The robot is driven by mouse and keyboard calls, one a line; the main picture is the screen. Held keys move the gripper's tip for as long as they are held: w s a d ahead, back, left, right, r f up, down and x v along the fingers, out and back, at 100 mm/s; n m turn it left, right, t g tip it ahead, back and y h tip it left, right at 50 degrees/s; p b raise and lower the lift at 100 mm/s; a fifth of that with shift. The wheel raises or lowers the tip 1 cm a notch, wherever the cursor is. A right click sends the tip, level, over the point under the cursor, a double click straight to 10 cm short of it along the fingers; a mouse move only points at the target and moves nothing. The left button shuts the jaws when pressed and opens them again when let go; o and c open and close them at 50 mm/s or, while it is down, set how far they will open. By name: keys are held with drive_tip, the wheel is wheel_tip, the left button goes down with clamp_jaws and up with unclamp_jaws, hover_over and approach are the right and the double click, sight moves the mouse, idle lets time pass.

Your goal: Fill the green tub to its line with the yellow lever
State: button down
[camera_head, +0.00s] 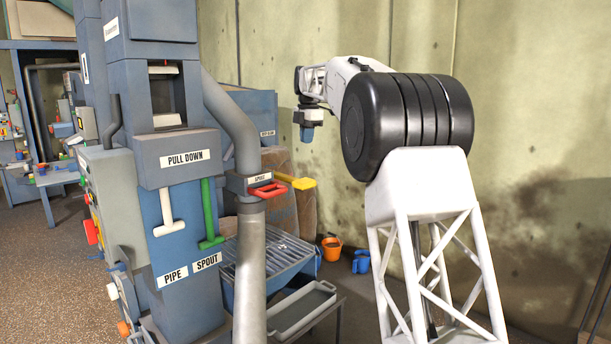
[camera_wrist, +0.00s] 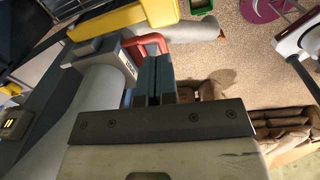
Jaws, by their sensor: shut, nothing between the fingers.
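A yellow lever or arm (camera_head: 296,180) sticks out behind the grey pipe in the head view. A yellow piece also shows at the upper left of the wrist view (camera_wrist: 108,20). A green tub (camera_wrist: 200,6) is partly in sight at the top edge of the wrist view; its line and contents cannot be made out. I cannot find the tub in the head view. My gripper (camera_head: 307,134) hangs pointing down above and behind the yellow piece, apart from it. Its blue fingers (camera_wrist: 155,72) are shut and empty.
A red handle (camera_head: 267,190) sits on the grey pipe (camera_head: 249,260). White (camera_head: 168,212) and green (camera_head: 210,215) handles hang on the blue machine. Orange (camera_head: 331,248) and blue (camera_head: 361,262) buckets stand by the wall. A grate and a tray (camera_head: 303,311) lie low beside the pipe.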

sight(306, 180)
drive_tip(key=shift+w+a+r+n+h, duration=0.15)
drive_tip(key=shift+r+n+h, duration=0.15)
drive_tip(key=shift+r+n, duration=0.35)
drive_tip(key=shift+f, duration=0.25)
wheel_tip(306, 180, down, 14)
drive_tip(key=shift+r, duration=0.15)
idle(0.5)
idle(0.4)
